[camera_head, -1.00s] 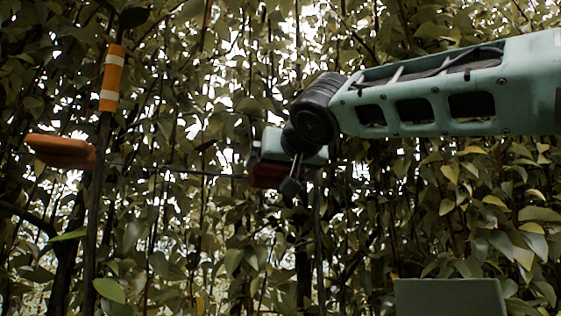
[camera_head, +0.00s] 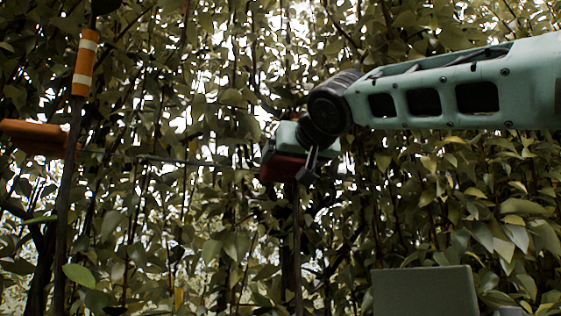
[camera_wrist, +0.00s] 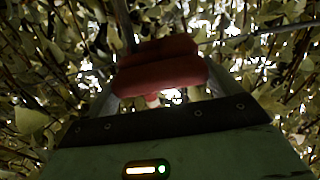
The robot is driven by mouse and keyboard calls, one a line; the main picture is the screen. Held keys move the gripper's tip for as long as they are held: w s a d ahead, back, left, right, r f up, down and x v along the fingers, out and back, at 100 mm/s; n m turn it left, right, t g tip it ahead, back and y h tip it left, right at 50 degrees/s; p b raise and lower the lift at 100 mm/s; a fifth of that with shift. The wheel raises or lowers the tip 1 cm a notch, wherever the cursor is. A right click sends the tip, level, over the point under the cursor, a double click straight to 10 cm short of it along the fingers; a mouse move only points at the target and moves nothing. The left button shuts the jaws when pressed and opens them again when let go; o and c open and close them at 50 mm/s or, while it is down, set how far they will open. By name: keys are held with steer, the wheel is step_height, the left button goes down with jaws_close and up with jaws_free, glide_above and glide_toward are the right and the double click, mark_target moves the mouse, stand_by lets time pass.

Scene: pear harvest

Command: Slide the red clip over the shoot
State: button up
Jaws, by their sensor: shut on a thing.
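My gripper (camera_wrist: 158,88) is shut on the red clip (camera_wrist: 158,68), which sits crosswise between the fingers in the wrist view. In the head view, the red clip (camera_head: 282,167) shows dark red under and left of my wrist. A thin dark upright shoot (camera_head: 296,240) runs below the clip in the head view, and its upper part is hidden near the gripper. In the wrist view, a grey stem (camera_wrist: 123,22) comes down from the top to the clip's far left side. I cannot tell whether the clip touches it or is around it.
A stem at the left bears an orange and white band (camera_head: 85,62) and an orange clip (camera_head: 35,136). A thin horizontal wire (camera_head: 185,161) runs from there toward my gripper. Dense leaves fill the background. A grey-green box-like thing (camera_head: 425,291) stands at the lower right.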

steer(key=shift+w+d, duration=0.1)
steer(key=shift+d, duration=0.2)
steer(key=o, duration=1.1)
steer(key=shift+o, duration=0.2)
steer(key=shift+d, duration=0.2)
steer(key=shift+s+f+b, duration=0.1)
steer(key=shift+s+b, duration=0.4)
steer(key=shift+s, duration=0.05)
steer(key=b+v, duration=0.7)
steer(key=v, duration=0.9)
